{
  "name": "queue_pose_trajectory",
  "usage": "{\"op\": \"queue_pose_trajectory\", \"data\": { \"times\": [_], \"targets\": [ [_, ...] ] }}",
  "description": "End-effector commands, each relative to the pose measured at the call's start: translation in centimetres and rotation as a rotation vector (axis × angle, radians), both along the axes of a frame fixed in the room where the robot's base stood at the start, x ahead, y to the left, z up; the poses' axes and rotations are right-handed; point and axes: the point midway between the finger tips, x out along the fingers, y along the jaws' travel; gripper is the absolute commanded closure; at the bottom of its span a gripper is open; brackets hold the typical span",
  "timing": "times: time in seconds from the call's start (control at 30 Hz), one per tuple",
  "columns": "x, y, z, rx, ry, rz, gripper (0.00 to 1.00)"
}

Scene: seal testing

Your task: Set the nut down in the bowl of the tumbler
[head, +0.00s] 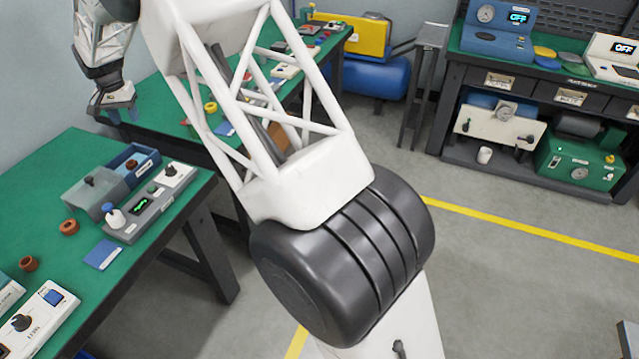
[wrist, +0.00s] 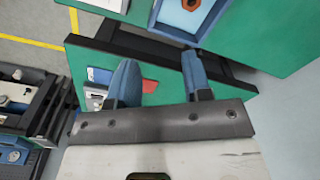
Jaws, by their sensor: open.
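An orange-brown nut-like piece with a hole (wrist: 190,5) lies in a blue-lined tray (wrist: 168,14) at the top edge of the wrist view. A similar brown piece (head: 131,164) shows small in the blue box (head: 140,154) on the left bench. My gripper (head: 123,113) hangs at the upper left of the head view, above and beyond that bench. In the wrist view its two blue fingers (wrist: 161,80) stand wide apart with nothing between them. I cannot clearly pick out the tumbler or its bowl.
On the green left bench (head: 45,180) are a grey control unit (head: 150,205), a translucent lidded box (head: 88,197), loose brown rings (head: 69,227) and a blue pad (head: 103,254). A second bench (head: 165,90) with small parts stands behind. A shelved workbench (head: 560,70) is at the right.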

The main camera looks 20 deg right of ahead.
Motion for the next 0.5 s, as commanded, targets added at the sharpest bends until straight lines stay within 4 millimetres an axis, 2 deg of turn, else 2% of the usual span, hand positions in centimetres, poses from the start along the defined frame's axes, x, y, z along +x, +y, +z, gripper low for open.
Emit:
{"op": "queue_pose_trajectory", "data": {
  "times": [0.03,0.2,0.5],
  "targets": [
    [-0.8,-1.2,1.3,0.002,-0.006,0.001,0.55],
    [-3.5,-5.0,4.5,0.005,-0.019,0.016,0.55],
    [-9.0,-11.4,9.4,0.009,-0.044,0.043,0.55]
  ]
}}
